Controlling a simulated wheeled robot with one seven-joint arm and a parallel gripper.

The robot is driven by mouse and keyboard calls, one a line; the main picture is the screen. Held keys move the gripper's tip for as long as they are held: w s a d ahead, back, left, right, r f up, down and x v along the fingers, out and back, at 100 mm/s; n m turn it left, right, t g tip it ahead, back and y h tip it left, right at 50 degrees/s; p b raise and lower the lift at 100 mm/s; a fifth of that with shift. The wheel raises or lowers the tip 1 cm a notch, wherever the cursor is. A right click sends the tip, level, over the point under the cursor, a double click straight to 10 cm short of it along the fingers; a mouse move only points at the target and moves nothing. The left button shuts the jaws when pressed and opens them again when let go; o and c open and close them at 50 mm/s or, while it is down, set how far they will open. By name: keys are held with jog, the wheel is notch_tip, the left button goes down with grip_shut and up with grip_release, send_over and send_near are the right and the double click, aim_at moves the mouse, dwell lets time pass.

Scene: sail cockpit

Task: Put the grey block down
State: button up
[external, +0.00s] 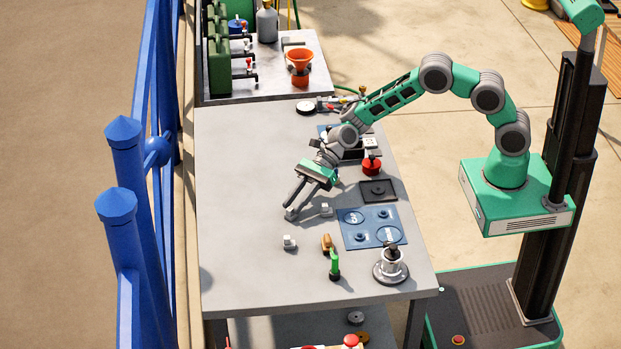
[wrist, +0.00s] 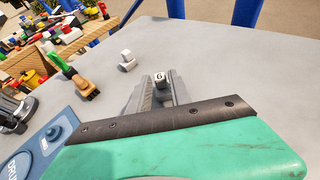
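My gripper (external: 291,207) reaches down over the left part of the grey table (external: 240,170). Its two fingers are closed around a small grey block (external: 292,214). In the wrist view the block (wrist: 160,78) sits between the fingertips (wrist: 163,84), and a face marked 6 shows. The block is at or very near the table top; I cannot tell whether it touches. Two other small light grey pieces stand apart on the table, one to the right (external: 327,209) and one nearer the front (external: 289,242).
A blue mat (external: 372,242) with round outlines, a dark square tray (external: 378,190), an orange-and-green tool (external: 330,255) and a silver round-based fitting (external: 391,265) lie to the right. Blue railing (external: 130,220) runs along the left. The table left of my gripper is clear.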

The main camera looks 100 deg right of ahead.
jog(key=shift+o, duration=1.1)
